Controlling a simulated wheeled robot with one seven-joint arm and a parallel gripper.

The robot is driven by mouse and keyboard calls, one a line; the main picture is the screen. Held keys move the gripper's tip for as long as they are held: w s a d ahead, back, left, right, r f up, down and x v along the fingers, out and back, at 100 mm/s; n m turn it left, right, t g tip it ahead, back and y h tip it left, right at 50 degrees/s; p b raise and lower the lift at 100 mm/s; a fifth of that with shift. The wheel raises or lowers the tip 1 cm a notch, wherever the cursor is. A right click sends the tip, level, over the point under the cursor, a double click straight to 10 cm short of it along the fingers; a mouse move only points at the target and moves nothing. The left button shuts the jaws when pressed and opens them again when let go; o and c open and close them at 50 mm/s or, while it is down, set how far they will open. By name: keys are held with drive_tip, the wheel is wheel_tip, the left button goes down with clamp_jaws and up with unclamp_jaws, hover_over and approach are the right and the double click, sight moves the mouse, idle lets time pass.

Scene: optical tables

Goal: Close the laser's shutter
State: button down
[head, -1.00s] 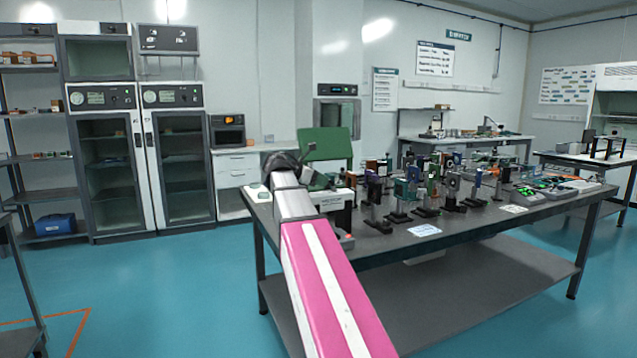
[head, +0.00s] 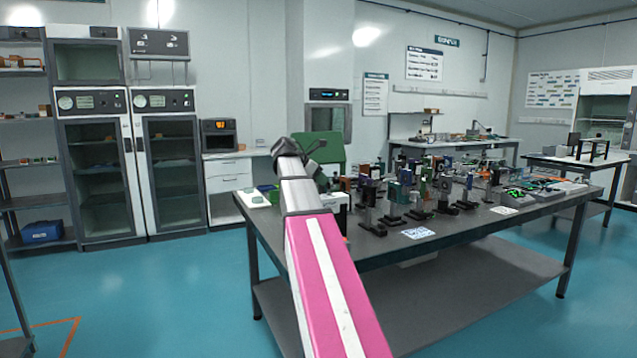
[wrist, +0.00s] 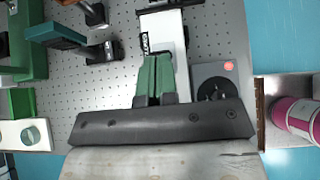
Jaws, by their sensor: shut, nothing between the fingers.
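The laser (wrist: 168,35) is a white box with dark lettering in the wrist view, lying on the perforated table top beyond my fingers. In the head view a white part of it (head: 341,212) shows just right of my arm, which covers the rest. My gripper (wrist: 157,58) has green fingers held together and empty. They overlap the near end of the laser in the wrist view; I cannot tell whether they touch it. A dark edge shows at the laser's far end, but I cannot make out the shutter or its state.
A grey unit with a red button and round dial (wrist: 213,82) stands right of my fingers. Green pieces and dark mounts (wrist: 103,48) are on the left. Several optics on posts (head: 415,200) crowd the optical table (head: 365,247). The blue floor is clear in front.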

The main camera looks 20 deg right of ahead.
drive_tip(key=shift+d+r, duration=0.2)
drive_tip(key=shift+d, duration=0.3)
drive_tip(key=shift+d+r, duration=0.2)
drive_tip(key=shift+d, duration=0.3)
drive_tip(key=shift+r, duration=0.1)
drive_tip(key=shift+r, duration=0.7)
drive_tip(key=shift+w, duration=0.1)
